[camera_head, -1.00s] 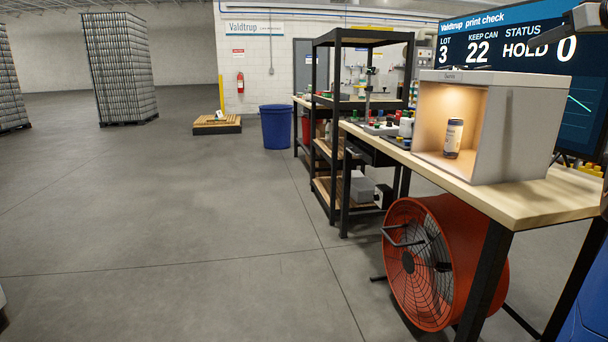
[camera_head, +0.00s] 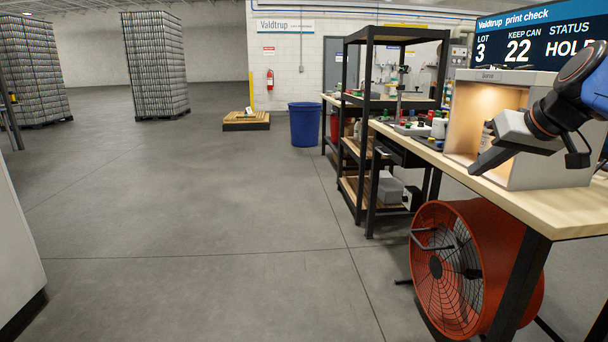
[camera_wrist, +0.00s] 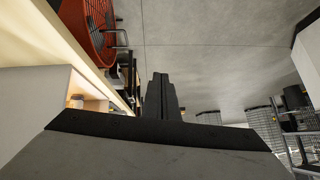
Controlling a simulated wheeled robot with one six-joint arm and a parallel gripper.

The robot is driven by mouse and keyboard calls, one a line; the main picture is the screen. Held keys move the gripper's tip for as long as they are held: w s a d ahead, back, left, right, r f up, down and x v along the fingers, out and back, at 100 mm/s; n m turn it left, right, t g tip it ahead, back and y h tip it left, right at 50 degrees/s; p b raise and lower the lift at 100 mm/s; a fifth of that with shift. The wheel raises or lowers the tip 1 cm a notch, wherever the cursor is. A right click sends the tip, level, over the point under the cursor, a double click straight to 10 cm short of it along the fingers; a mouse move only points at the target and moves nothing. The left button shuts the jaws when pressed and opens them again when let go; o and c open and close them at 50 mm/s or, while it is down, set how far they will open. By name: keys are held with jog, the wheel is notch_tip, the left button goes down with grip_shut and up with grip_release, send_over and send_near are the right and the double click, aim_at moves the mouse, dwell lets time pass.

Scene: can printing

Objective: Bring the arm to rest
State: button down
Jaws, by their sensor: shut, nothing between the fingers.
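My gripper (camera_head: 480,166) shows at the right of the head view, in front of the lit box on the bench. Its dark fingers are together with nothing between them. In the wrist view the closed fingers (camera_wrist: 161,97) point away over bare floor. My arm (camera_head: 570,95) comes in from the right edge and covers part of the box. The light box (camera_head: 540,176) stands on the wooden bench. The can inside it is mostly hidden behind my gripper.
The bench (camera_head: 555,212) runs along the right, with an orange fan (camera_head: 460,265) under it. A black shelf rack (camera_head: 365,125) and a blue bin (camera_head: 305,124) stand farther back. A white block-like surface (camera_head: 15,250) is at the left edge. The middle floor is clear.

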jog(key=s+a+f+g+h, duration=0.1)
jog(key=s+a+f, duration=0.3)
jog(key=s+f, duration=0.6)
jog(key=s+a+f+g+h, duration=0.1)
jog(key=s+a+f, duration=0.4)
jog(key=s+f, duration=0.6)
notch_tip(320, 180, down, 7)
jog(key=shift+s+r+g, duration=0.1)
jog(key=shift+s+g, duration=0.1)
jog(key=shift+g, duration=0.6)
